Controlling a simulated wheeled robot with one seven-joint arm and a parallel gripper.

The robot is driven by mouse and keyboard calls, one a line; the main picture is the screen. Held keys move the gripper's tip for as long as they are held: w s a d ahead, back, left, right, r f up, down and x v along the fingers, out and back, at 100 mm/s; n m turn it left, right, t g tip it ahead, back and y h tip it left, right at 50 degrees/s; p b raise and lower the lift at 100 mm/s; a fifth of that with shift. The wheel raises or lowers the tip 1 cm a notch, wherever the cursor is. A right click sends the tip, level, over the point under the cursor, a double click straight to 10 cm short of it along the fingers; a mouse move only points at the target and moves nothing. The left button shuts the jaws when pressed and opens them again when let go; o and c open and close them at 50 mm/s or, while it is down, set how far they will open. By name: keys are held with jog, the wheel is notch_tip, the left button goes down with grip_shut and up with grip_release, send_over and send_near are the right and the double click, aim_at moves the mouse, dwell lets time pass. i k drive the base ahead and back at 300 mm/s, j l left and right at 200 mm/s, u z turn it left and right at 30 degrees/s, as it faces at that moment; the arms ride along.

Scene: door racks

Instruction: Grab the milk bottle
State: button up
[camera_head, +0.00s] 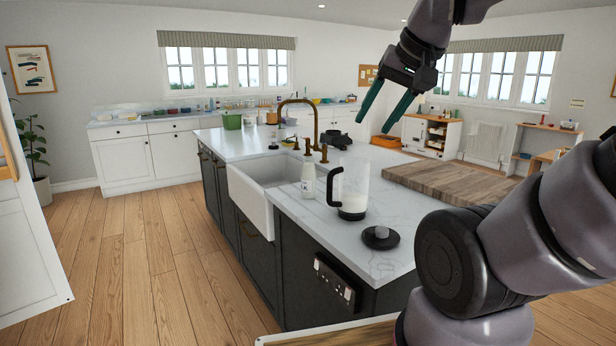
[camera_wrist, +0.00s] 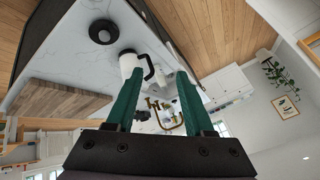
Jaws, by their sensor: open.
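The milk bottle (camera_head: 308,181) is a small white bottle standing upright on the island worktop, beside the front right edge of the sink in the head view. A larger clear-and-white jug (camera_head: 354,190) with a black handle stands just right of it. My gripper (camera_head: 371,126) is above the island, up and to the right of the bottle, with its two green fingers apart and nothing between them. In the wrist view, the fingers (camera_wrist: 158,75) point toward the worktop.
A white sink (camera_head: 250,198) with a brass tap (camera_head: 316,125) lies left of and behind the bottle. A black round object (camera_head: 381,237) sits in front of the jug. A wooden board (camera_head: 455,180) lies to the right. Bare worktop lies between them.

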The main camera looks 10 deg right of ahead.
aim_at(308, 172)
jog(key=l+u, duration=0.4)
jog(key=l, duration=0.25)
jog(key=l+u, duration=0.4)
jog(key=l, duration=0.3)
jog(key=k+l+u, duration=0.15)
jog(key=l+u, duration=0.25)
jog(key=l, duration=0.25)
jog(key=j+z, duration=0.1)
jog(key=z, duration=0.35)
jog(key=l+u, duration=0.1)
jog(key=u, duration=0.35)
